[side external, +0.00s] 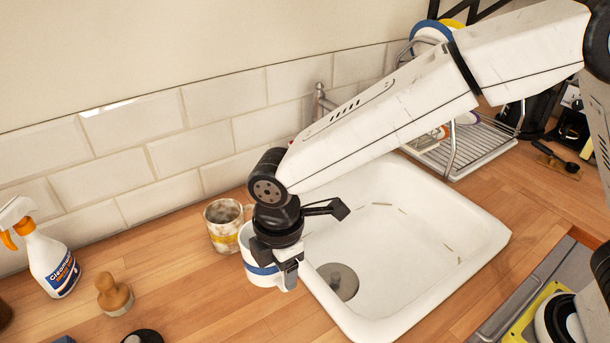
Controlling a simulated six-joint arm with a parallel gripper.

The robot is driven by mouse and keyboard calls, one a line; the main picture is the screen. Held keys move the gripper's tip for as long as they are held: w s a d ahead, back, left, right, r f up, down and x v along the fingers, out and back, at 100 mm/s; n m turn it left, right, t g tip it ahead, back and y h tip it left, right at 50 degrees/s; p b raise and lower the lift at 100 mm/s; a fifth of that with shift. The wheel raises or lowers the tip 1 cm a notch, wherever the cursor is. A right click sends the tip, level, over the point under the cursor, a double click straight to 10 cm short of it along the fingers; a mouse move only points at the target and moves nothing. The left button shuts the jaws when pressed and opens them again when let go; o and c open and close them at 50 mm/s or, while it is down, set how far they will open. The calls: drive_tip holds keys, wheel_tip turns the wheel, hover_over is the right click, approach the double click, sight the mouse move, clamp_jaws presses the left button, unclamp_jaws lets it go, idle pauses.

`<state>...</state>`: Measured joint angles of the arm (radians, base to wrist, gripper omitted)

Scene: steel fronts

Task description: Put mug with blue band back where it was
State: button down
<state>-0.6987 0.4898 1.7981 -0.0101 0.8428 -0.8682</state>
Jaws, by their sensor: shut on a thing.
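The mug with blue band (262,278) is white with a blue stripe around its lower part. It is at the left edge of the sink, above or on the wooden counter; I cannot tell whether it touches the counter. My gripper (287,262) is over the mug, pointing down, and is shut on it at its right side. The gripper and wrist hide the mug's upper right part. A second mug with a yellow band (224,236), stained and brownish, stands on the counter just behind and to the left.
A white sink (452,232) lies right of the mug. A spray bottle (47,250) and a wooden-handled brush (113,295) stand at left. A dish rack (473,150) is at the back right. Counter is free between the brush and the mugs.

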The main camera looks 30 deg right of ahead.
sight(266, 283)
drive_tip(key=shift+w+a+f, duration=0.4)
drive_tip(key=shift+w+f, duration=0.25)
drive_tip(key=shift+f, duration=0.2)
drive_tip(key=shift+w+a+f, duration=0.35)
drive_tip(key=shift+w+f, duration=0.25)
drive_tip(key=shift+f, duration=0.2)
drive_tip(key=shift+w+a+f, duration=0.1)
drive_tip(key=shift+f, duration=0.1)
drive_tip(key=shift+w+f, duration=0.1)
drive_tip(key=shift+f, duration=1.5)
drive_tip(key=shift+f, duration=0.1)
drive_tip(key=shift+c, duration=0.3)
unclamp_jaws()
drive_tip(key=shift+f, duration=0.1)
